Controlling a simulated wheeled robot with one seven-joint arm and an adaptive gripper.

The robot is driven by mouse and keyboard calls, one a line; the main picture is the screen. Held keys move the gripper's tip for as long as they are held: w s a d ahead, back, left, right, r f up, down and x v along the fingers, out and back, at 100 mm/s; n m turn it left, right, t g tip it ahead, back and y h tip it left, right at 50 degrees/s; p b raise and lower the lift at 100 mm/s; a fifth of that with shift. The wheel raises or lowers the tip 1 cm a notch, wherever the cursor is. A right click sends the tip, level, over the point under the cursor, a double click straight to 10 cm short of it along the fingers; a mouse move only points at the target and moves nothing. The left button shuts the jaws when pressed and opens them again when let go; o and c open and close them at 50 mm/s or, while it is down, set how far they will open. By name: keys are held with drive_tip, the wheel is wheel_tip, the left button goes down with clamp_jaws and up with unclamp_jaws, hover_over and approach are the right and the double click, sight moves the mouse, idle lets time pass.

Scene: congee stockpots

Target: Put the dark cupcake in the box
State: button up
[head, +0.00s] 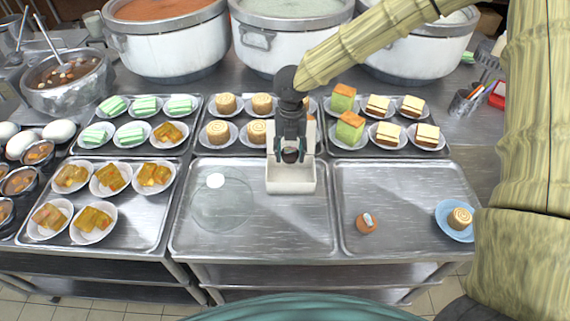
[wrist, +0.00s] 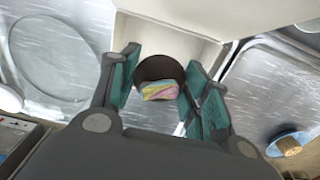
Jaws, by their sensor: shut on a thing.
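The dark cupcake (wrist: 158,72) has a dark brown cup and a pastel pink, yellow and blue top. It is between the two fingers of my gripper (wrist: 160,88), which is shut on it. In the head view my gripper (head: 290,154) points down at the box, with the dark cupcake (head: 290,157) partly hidden by the fingers. The white box (head: 290,185) stands open on the metal counter. The cupcake appears over its opening; its exact height above the box floor is unclear. The box (wrist: 165,38) also shows behind the cupcake in the wrist view.
A clear round plate (head: 222,208) and a white disc (head: 215,180) are left of the box. A brown cupcake (head: 367,223) and a blue plate (head: 443,222) with a rolled cake (head: 459,218) are right. Dessert trays and large pots (head: 166,45) stand behind.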

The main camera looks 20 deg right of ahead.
sight(292, 161)
drive_tip(key=shift+w+f, duration=0.1)
drive_tip(key=shift+f, duration=0.1)
drive_tip(key=f, duration=0.1)
drive_tip(key=s+f+p, duration=0.1)
drive_tip(key=shift+s+d+f, duration=0.15)
drive_tip(key=shift+s+f, duration=0.15)
drive_tip(key=shift+f, duration=0.1)
drive_tip(key=shift+s+f, duration=0.15)
drive_tip(key=shift+s, duration=0.15)
drive_tip(key=w+f, duration=0.1)
drive_tip(key=f, duration=0.1)
drive_tip(key=shift+w+f+p, duration=0.3)
drive_tip(key=shift+w+f, duration=0.1)
drive_tip(key=shift+s+f+p, duration=0.3)
drive_tip(key=shift+f+p, duration=0.05)
drive_tip(key=shift+f, duration=0.35)
drive_tip(key=shift+s+f, duration=0.15)
drive_tip(key=shift+f, duration=0.2)
drive_tip(key=shift+w+f, duration=0.3)
drive_tip(key=shift+f, duration=0.25)
drive_tip(key=shift+s, duration=0.1)
drive_tip(key=shift+s, duration=0.1)
